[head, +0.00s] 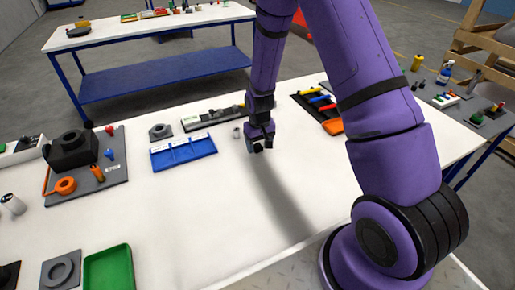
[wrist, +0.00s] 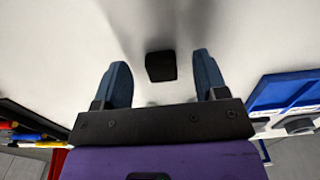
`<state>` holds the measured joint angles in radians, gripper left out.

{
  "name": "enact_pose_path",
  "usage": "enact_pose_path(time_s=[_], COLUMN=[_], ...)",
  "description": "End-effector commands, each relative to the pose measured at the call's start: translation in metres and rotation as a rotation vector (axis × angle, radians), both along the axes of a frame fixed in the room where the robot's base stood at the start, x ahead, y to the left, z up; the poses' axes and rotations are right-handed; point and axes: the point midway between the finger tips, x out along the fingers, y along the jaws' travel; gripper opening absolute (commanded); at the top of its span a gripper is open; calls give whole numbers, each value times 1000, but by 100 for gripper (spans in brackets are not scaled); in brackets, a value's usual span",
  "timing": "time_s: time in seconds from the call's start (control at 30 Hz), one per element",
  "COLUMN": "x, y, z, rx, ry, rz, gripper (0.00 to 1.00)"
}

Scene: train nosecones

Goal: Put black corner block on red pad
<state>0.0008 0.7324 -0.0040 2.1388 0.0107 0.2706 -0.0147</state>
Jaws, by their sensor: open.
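A small black block (wrist: 161,66) lies on the white tabletop in the wrist view, between the lines of my fingertips and apart from both. It matches the black corner block, though its shape is hard to make out. My gripper (wrist: 162,72) is open, with one dark blue finger on each side of the block and nothing held. In the head view my gripper (head: 260,147) points down low over the middle of the table. There the block is mostly hidden by or merged with the dark fingers. I cannot make out a red pad in either view.
A blue tray (head: 183,152) stands left of my gripper; it also shows in the wrist view (wrist: 285,93). A black tray with coloured pieces (head: 318,104) lies to the right. A grey board (head: 110,180) and green tray (head: 108,268) are farther left. The table's near middle is clear.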

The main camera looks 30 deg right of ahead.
Motion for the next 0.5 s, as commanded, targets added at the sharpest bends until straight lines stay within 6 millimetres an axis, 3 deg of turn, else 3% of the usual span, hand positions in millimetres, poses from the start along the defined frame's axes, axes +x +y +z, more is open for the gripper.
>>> enact_pose_path(time_s=[0.13,0.4,0.5], x=[0,0,0], y=[0,0,0], z=[-13,-14,-14], rx=[0,0,0], ry=[1,-1,-1], rz=[-1,-1,-1], gripper=[66,66,43])
